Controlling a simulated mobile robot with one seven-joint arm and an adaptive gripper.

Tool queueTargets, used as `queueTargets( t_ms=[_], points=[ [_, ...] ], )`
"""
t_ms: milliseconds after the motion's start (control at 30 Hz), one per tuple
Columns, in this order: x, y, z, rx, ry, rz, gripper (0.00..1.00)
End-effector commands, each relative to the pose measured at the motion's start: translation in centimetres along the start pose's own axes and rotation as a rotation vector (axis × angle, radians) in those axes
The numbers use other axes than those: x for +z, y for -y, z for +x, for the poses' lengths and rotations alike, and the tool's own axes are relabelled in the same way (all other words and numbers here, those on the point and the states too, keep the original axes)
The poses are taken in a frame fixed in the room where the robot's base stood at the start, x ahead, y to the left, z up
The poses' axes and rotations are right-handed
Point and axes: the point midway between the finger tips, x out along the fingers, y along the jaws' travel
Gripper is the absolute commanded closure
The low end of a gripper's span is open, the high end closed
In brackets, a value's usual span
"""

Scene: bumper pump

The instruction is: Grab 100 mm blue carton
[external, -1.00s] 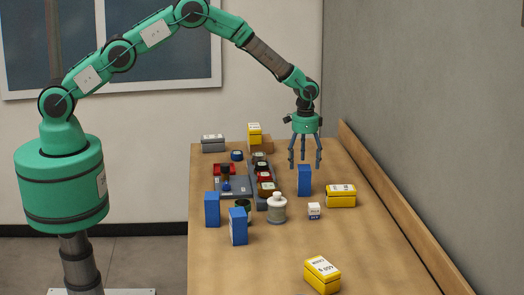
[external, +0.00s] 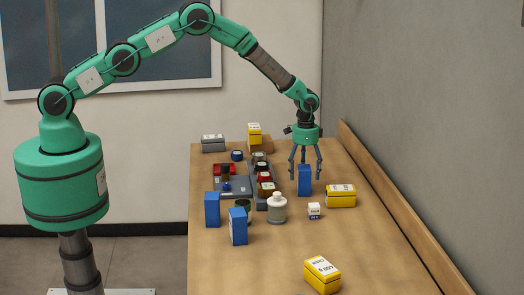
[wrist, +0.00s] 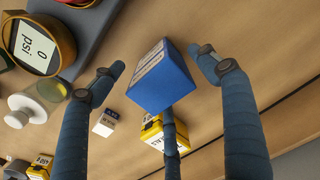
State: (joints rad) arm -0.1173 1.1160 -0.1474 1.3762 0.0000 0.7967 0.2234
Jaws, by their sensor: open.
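Three upright blue cartons stand on the wooden table. One blue carton (external: 305,184) is below my gripper (external: 306,174), in the right half of the table. The other two, a left blue carton (external: 212,210) and a nearer blue carton (external: 238,226), stand to the left and closer. My gripper points down and is open, its fingers spread around the top of the right carton. In the wrist view this blue carton (wrist: 162,82) lies between the spread fingers, with a label on one face. A third finger is partly hidden behind it. I cannot tell whether any finger touches it.
A yellow box (external: 341,196) and a small white-and-blue box (external: 314,211) stand close to the carton. A white-capped jar (external: 277,209) and a grey tray (external: 233,186) with parts are to its left. Another yellow box (external: 322,275) lies nearer. A wooden ledge (external: 390,205) runs along the right wall.

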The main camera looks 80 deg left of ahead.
Motion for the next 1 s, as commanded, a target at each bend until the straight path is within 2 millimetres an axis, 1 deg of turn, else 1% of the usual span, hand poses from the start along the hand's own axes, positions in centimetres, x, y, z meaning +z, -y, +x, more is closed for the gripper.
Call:
queueTargets(
  t_ms=[100,133,267,300,367,400,467,767,867,1000],
  points=[
    [0.0,0.0,0.0,0.000,0.000,0.000,0.25],
    [0.0,0.0,0.0,0.000,0.000,0.000,0.27],
    [0.0,0.0,0.0,0.000,0.000,0.000,0.53],
    [0.0,0.0,0.0,0.000,0.000,0.000,0.61],
    [0.0,0.0,0.0,0.000,0.000,0.000,0.73],
    [0.0,0.0,0.0,0.000,0.000,0.000,0.81],
    [0.0,0.0,0.0,0.000,0.000,0.000,0.90],
    [0.0,0.0,-0.2,0.000,0.000,0.000,0.90],
    [0.0,0.0,-0.6,0.000,-0.001,0.000,0.90],
    [-0.1,0.0,-1.7,0.000,-0.002,0.000,0.90]
  ],
)
